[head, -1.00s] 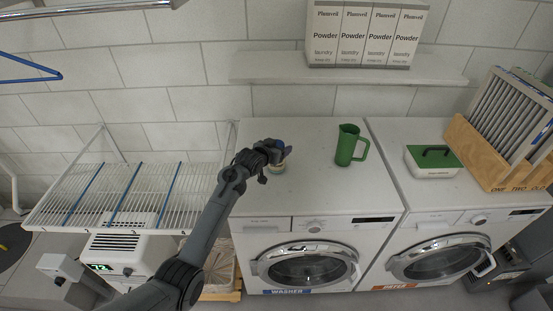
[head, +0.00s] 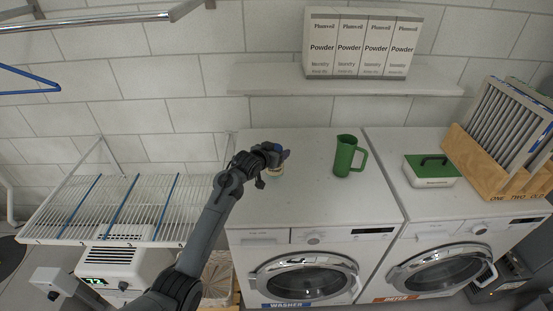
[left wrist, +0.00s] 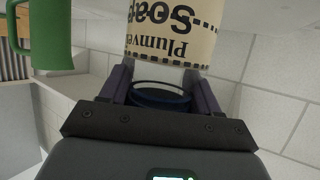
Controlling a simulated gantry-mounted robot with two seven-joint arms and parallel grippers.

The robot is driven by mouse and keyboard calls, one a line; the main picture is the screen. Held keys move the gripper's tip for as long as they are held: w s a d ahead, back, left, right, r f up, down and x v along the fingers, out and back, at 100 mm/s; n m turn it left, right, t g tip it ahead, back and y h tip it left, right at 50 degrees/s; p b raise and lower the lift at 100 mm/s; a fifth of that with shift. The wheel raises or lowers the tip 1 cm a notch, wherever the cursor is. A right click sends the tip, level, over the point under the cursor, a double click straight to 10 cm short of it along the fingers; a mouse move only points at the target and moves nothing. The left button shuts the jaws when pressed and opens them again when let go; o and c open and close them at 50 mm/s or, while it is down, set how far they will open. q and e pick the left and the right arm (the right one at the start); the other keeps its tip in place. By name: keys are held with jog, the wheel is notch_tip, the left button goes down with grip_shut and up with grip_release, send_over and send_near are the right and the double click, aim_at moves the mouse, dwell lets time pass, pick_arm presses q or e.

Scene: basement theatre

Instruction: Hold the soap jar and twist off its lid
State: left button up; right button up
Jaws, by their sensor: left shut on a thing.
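The soap jar (head: 276,171) is a small cream jar standing on the washer's white top, mostly hidden behind my left gripper (head: 280,155) in the head view. In the left wrist view the jar (left wrist: 168,38) shows its dark "Soap" lettering upside down, so its top end points to the picture's bottom. My left gripper (left wrist: 156,85) is shut on that top end, at the lid, with a finger on each side. My right gripper is not in view.
A green jug (head: 346,157) stands right of the jar on the washer (head: 305,205). A white box with a green lid (head: 430,170) and a wooden rack (head: 480,165) are on the dryer. Powder boxes (head: 360,45) stand on the shelf above. A wire rack (head: 110,205) is at the left.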

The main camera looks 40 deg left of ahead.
pick_arm(q)
jog(key=d+r+b, duration=0.2)
jog(key=d+r, duration=0.6)
jog(key=d, duration=0.3)
jog(key=shift+w+d, duration=0.3)
jog(key=shift+w, duration=0.15)
jog(key=o, duration=0.4)
jog(key=c, duration=0.7)
jog(key=shift+s, duration=0.1)
jog(key=shift+c, duration=0.2)
